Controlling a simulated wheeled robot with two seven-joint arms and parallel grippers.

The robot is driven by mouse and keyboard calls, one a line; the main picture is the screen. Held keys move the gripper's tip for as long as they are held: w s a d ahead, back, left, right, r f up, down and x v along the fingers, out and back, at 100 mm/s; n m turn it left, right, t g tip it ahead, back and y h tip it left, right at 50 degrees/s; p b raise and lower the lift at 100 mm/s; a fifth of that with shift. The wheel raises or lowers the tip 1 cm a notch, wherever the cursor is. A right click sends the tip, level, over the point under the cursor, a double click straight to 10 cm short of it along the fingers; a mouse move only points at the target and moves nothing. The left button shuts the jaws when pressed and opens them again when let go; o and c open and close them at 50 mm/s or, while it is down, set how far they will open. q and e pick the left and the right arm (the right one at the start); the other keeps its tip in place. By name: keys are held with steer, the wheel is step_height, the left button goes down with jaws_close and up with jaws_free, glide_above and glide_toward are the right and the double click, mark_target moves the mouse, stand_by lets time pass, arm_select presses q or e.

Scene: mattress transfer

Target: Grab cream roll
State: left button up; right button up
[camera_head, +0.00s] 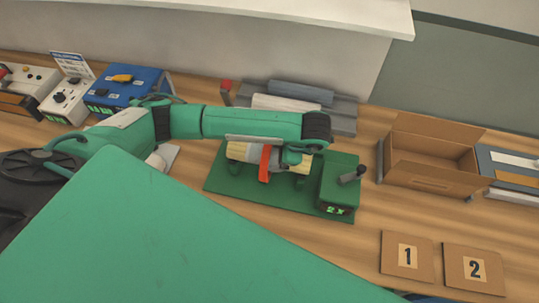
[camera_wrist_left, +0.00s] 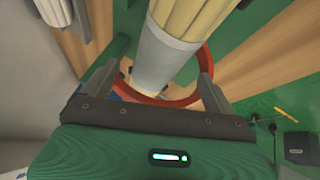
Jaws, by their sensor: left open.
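A cream roll (camera_head: 240,153) with ribbed ends lies across the green fixture (camera_head: 225,185), with a red strap (camera_head: 264,163) around it. In the left wrist view the cream roll (camera_wrist_left: 193,15) has a grey sleeve (camera_wrist_left: 165,52) around its middle, beside the red ring (camera_wrist_left: 196,85). My left gripper (camera_head: 298,156) is over the right part of the roll and hides some of it. In the left wrist view my left gripper (camera_wrist_left: 158,78) is open, with the roll between its fingers; I cannot tell whether they touch it. My right gripper is not in view.
A grey rack (camera_head: 343,112) behind holds a pale roll (camera_head: 285,103) and a grey roll (camera_head: 300,91). An open cardboard box (camera_head: 430,180) stands at the right, with numbered cards (camera_head: 407,256) in front. Blue and white control boxes (camera_head: 125,88) stand at the left.

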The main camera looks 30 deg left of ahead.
mark_target(273, 153)
arm_select(q)
steer(key=shift+a+f, duration=0.2)
steer(key=shift+f, duration=0.15)
steer(key=p+x, duration=0.2)
steer(key=x, duration=0.1)
steer(key=shift+a+f+p, duration=0.2)
steer(key=shift+f+p, duration=0.1)
steer(key=shift+f, duration=0.15)
steer(key=shift+w, duration=0.1)
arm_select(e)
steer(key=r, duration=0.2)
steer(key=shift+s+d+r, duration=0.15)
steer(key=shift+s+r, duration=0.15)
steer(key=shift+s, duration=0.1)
arm_select(q)
steer(key=c, duration=1.3)
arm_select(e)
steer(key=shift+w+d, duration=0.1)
arm_select(q)
steer(key=shift+r, duration=0.15)
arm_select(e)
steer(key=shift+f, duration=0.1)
